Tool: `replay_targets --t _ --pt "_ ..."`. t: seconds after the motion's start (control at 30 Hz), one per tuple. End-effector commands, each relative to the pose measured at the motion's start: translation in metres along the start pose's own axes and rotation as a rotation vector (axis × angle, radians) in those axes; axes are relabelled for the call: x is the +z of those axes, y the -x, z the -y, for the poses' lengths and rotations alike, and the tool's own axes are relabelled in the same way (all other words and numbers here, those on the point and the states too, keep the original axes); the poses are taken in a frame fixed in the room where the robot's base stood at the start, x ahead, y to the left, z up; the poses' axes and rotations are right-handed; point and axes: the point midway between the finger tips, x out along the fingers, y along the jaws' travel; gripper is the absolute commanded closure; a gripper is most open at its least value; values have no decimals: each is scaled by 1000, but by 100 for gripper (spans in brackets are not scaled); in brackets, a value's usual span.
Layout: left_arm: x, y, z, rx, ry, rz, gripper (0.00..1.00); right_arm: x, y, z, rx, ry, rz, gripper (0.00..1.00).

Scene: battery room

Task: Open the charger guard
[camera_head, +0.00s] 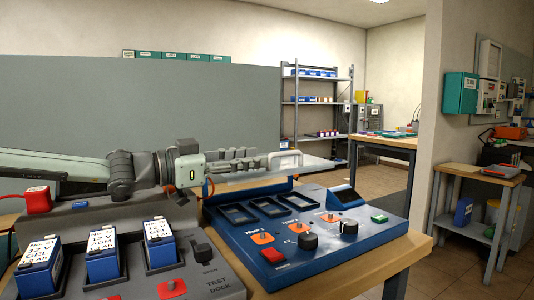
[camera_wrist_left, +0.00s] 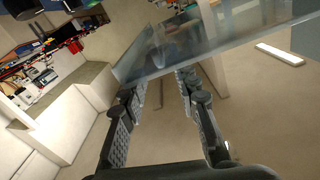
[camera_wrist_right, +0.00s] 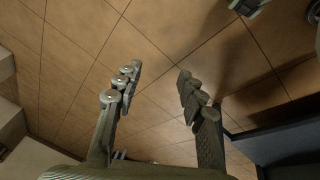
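The charger guard (camera_head: 250,178) looks like a clear panel, seen almost edge-on above the back of the blue charger console (camera_head: 330,250). My right gripper (camera_wrist_right: 158,75) is open and empty over the tiled floor, outside the head view.
A dock with several blue-and-white batteries (camera_head: 103,258) stands left of the console, under my left arm. The console has knobs (camera_head: 308,241), a red switch (camera_head: 272,255) and empty bays (camera_head: 238,214). The wooden bench edge (camera_head: 400,262) is at right.

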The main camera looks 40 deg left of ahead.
Motion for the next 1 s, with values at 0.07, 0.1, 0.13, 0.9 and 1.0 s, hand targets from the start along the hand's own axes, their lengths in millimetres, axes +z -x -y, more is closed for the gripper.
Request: replay_targets --t 0.07,0.1,0.13,0.9,1.0 --pt "-2 -14 0 2 4 -3 69 1 -5 1 -5 0 4 60" --pt "-2 -20 0 1 4 -3 69 1 -8 2 -7 0 6 60" --pt "-2 -24 0 2 4 -4 69 2 -11 2 -8 0 6 60" --pt "0 -44 1 -2 0 0 98 5 -26 6 -17 -1 9 60" --pt "0 -44 1 -2 -1 0 100 5 -26 6 -16 -1 9 60"
